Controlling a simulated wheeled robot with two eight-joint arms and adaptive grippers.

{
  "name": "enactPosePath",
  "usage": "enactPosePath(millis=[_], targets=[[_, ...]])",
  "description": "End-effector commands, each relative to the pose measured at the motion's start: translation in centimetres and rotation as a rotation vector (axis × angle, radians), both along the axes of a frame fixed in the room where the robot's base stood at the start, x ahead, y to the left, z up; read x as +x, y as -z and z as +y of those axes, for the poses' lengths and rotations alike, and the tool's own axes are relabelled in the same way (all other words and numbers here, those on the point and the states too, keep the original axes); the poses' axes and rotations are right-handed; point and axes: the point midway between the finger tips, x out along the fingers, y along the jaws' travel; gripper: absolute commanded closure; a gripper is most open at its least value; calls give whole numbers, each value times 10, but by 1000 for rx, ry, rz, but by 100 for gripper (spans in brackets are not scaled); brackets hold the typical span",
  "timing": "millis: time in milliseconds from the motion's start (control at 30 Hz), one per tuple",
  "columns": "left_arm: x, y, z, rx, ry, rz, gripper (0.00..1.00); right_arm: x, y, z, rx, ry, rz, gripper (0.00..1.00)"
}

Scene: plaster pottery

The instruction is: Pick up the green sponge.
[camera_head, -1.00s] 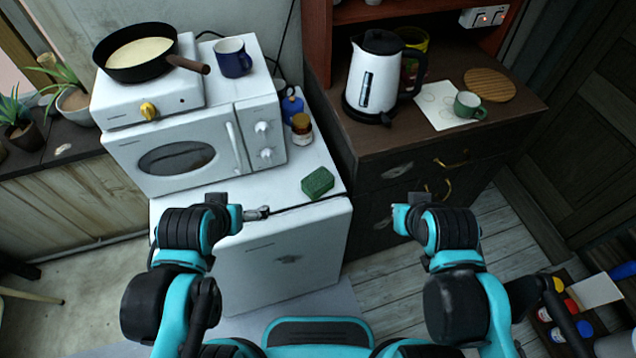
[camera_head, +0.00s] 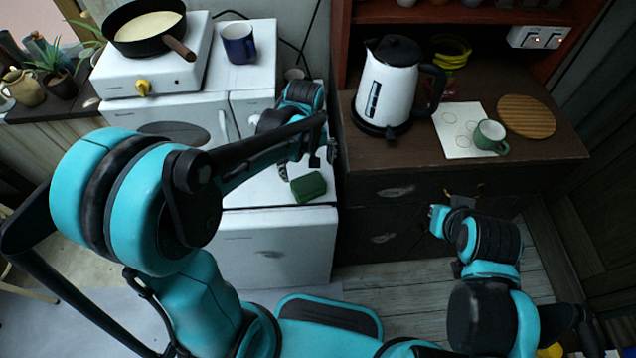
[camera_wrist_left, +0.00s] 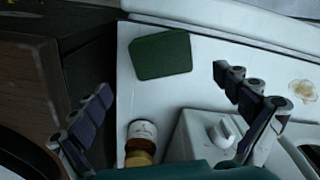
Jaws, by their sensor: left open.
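The green sponge (camera_head: 308,187) lies flat on the white top near its front edge. In the left wrist view the sponge (camera_wrist_left: 160,55) lies just beyond the fingertips, towards the top of the picture. My left gripper (camera_head: 307,163) is over the white top, just behind the sponge as the head view shows it. Its fingers (camera_wrist_left: 162,82) are spread wide with nothing between them. My right arm is at the lower right by the dark cabinet, and its fingers cannot be made out.
A jar (camera_wrist_left: 141,140) stands close to the left gripper. The dark cabinet (camera_head: 395,190) on the right bears a kettle (camera_head: 388,85) and green cup (camera_head: 490,137).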

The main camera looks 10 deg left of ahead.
Motion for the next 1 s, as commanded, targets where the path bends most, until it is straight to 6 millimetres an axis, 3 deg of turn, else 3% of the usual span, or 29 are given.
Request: enactPosePath(millis=[533,800,1000], targets=[[-4,70,-1,0,0,0,0,0,35,0,0,0,0,100],[-4,75,-1,1,0,-1,0,0,35,0,0,0,0,100],[-4,75,-1,1,0,-1,33,0,35,0,0,0,0,100]])
